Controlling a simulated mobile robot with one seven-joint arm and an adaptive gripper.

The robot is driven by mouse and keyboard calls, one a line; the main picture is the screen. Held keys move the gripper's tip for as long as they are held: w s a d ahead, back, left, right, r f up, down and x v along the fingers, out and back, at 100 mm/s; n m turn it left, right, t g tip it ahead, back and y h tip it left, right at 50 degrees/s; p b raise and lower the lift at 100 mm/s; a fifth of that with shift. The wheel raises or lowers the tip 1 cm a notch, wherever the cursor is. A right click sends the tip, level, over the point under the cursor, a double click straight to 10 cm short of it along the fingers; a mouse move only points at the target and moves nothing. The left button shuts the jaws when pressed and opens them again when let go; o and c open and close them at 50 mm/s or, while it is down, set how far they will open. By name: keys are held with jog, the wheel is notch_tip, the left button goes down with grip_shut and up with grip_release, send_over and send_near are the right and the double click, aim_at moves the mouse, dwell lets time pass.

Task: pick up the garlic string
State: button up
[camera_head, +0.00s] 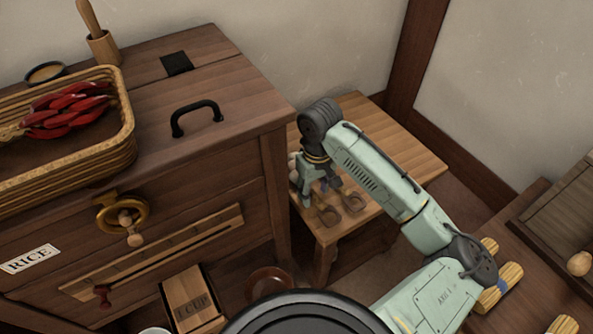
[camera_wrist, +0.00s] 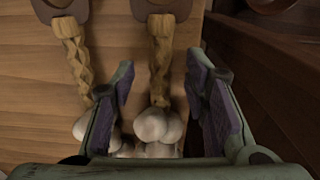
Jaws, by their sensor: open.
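Two garlic strings lie side by side on a small wooden table (camera_head: 400,150). Each has a tan braid, a brown loop at one end and white bulbs at the other. In the wrist view, one string (camera_wrist: 160,70) lies between the fingers of my gripper (camera_wrist: 160,80), its bulbs near the palm. The other string (camera_wrist: 76,62) lies outside the left finger, which hides part of its bulbs. My gripper is open; whether a finger touches a string I cannot tell. In the head view, my gripper (camera_head: 314,190) points down at the table, with the brown loops (camera_head: 353,201) in front of it.
A large wooden chest (camera_head: 225,90) stands close left of the table, its top higher. It holds a black handle (camera_head: 196,117) and a woven basket (camera_head: 125,135) of red chillies (camera_head: 68,110). A wall is behind. The table's right part is clear.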

jog(key=shift+f, duration=0.95)
grip_shut()
